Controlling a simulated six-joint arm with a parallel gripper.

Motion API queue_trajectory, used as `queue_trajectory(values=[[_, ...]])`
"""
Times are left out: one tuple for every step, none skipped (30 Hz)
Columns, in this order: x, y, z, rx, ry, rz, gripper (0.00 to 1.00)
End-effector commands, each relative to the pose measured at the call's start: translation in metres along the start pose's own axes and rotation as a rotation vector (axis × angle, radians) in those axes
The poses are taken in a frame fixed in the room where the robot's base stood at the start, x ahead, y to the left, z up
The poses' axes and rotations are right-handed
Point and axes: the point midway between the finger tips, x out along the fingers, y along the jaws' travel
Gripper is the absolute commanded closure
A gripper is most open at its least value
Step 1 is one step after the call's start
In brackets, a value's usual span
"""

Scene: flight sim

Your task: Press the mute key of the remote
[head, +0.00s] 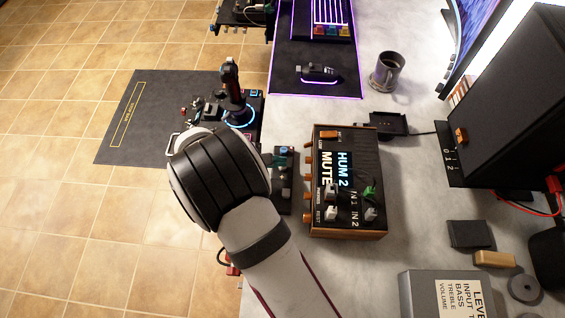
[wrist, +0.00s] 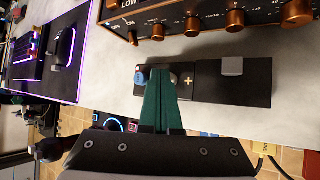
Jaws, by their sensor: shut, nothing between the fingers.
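The remote is a narrow black slab with raised keys in the wrist view (wrist: 240,92), where it lies on the pale desk. It bears a grey key at its right part and a key with a plus sign near its middle. It also shows in the head view (head: 285,198), just left of the wooden-sided box. My gripper (wrist: 163,72) has teal fingers that are shut and empty. Their tips are over the left part of the remote and cover some of its keys. Whether they touch it I cannot tell. I cannot make out which key is mute.
The box with orange knobs and a "HUM 2 MUTE" display (head: 345,210) stands close beside the remote. A joystick (head: 232,85) is beyond my arm. A mug (head: 387,72) and a dark speaker (head: 510,95) stand farther right. A grey amplifier (head: 425,292) is at the near edge.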

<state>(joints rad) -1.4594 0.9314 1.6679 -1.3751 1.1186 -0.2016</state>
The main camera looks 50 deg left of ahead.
Motion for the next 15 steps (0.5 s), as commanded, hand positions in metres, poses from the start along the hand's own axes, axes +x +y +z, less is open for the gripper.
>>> queue_trajectory(values=[[0.000, 0.000, 0.000, 0.000, 0.000, 0.000, 1.00], [0.000, 0.000, 0.000, 0.000, 0.000, 0.000, 1.00], [0.000, 0.000, 0.000, 0.000, 0.000, 0.000, 1.00], [0.000, 0.000, 0.000, 0.000, 0.000, 0.000, 1.00], [-0.001, 0.000, 0.000, 0.000, 0.000, 0.000, 1.00], [-0.001, 0.001, 0.001, 0.001, 0.000, 0.000, 1.00], [-0.002, 0.002, 0.001, 0.001, 0.001, 0.000, 1.00], [-0.003, 0.002, 0.002, 0.001, 0.001, 0.000, 1.00], [-0.004, 0.003, 0.003, 0.002, 0.001, 0.000, 1.00], [-0.006, 0.004, 0.004, 0.001, 0.001, 0.000, 1.00], [-0.007, 0.005, 0.005, 0.001, 0.000, 0.000, 1.00], [-0.009, 0.006, 0.006, 0.001, 0.000, 0.000, 1.00], [-0.010, 0.007, 0.007, 0.001, 0.000, 0.000, 1.00], [-0.011, 0.008, 0.008, 0.001, 0.000, 0.000, 1.00], [-0.011, 0.008, 0.009, 0.001, 0.000, -0.001, 1.00]])
